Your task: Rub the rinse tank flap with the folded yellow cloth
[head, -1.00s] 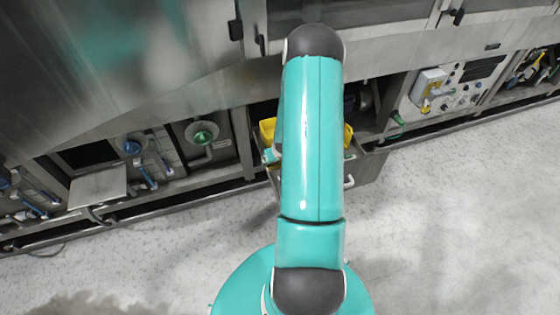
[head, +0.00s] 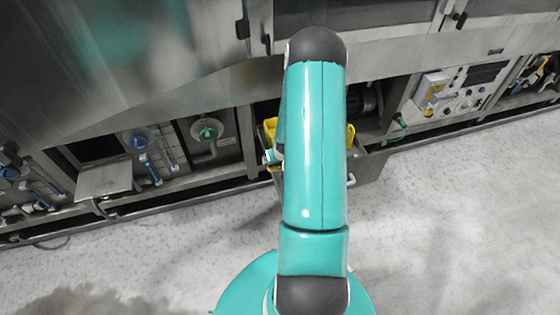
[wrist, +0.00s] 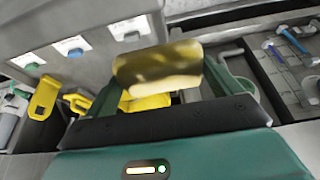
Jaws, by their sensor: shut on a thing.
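In the wrist view, the folded yellow cloth (wrist: 158,68) is a thick, rounded pad. My gripper (wrist: 160,80) is shut on it, with a dark green finger at each side. The cloth looks held up, away from the surfaces behind it. In the head view my arm hides the gripper and the cloth. I cannot pick out the rinse tank flap with certainty in either view.
An open drawer (head: 370,168) with a yellow bin (head: 350,132) sticks out behind my arm. Valves (head: 207,130), a shelf plate (head: 104,181) and a control panel (head: 455,90) line the machine's lower front. The pale floor (head: 450,220) is clear.

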